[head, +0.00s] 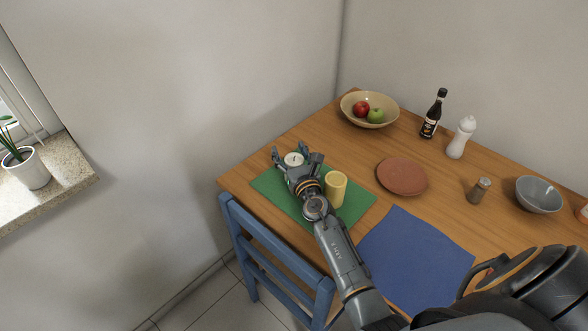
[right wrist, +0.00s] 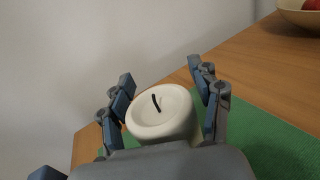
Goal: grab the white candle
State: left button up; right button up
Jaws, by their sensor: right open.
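The white candle (head: 294,159) has a dark wick and stands on the green placemat (head: 355,206) at the table's left end. In the right wrist view the white candle (right wrist: 161,112) is between the open fingers of my right gripper (right wrist: 165,100); a gap shows on at least the left side. In the head view my right gripper (head: 297,157) reaches over the mat, its fingers on either side of the candle. The candle's lower part is hidden by the gripper. My left gripper is not in view.
A yellow candle (head: 335,189) stands close to the right of my gripper. A blue chair (head: 262,250) stands at the near edge.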

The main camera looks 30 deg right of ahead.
jog(key=shift+c, duration=0.4)
grip_shut()
